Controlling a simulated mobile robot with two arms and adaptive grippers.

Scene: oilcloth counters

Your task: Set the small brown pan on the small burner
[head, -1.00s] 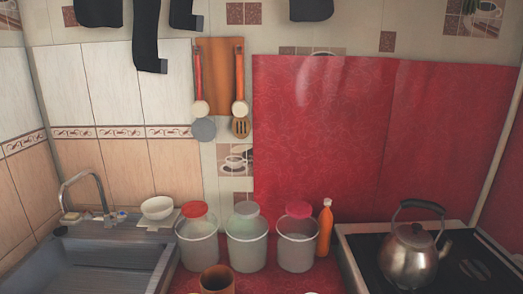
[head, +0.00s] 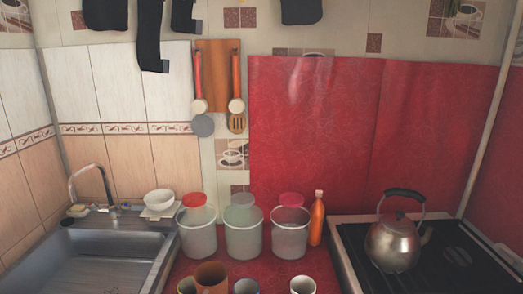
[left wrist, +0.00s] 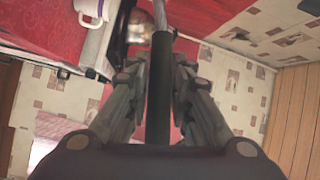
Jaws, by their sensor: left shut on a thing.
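In the left wrist view my left gripper (left wrist: 160,85) is shut on a long dark handle (left wrist: 160,110), taken to be that of the small brown pan. The pan's bowl cannot be made out there, and no pan shows in the head view. The black stove (head: 440,255) is at the right of the head view. A dark round burner (head: 458,256) shows on it, right of the kettle; I cannot tell whether it is the small one. My right gripper is not identifiable in either view.
A metal kettle (head: 393,246) stands on the stove's left part. Several clear canisters, an orange bottle (head: 317,220) and cups, one brown (head: 211,278), crowd the red counter. A sink (head: 95,262) is at left. Dark shapes (head: 150,35) hang at the top edge.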

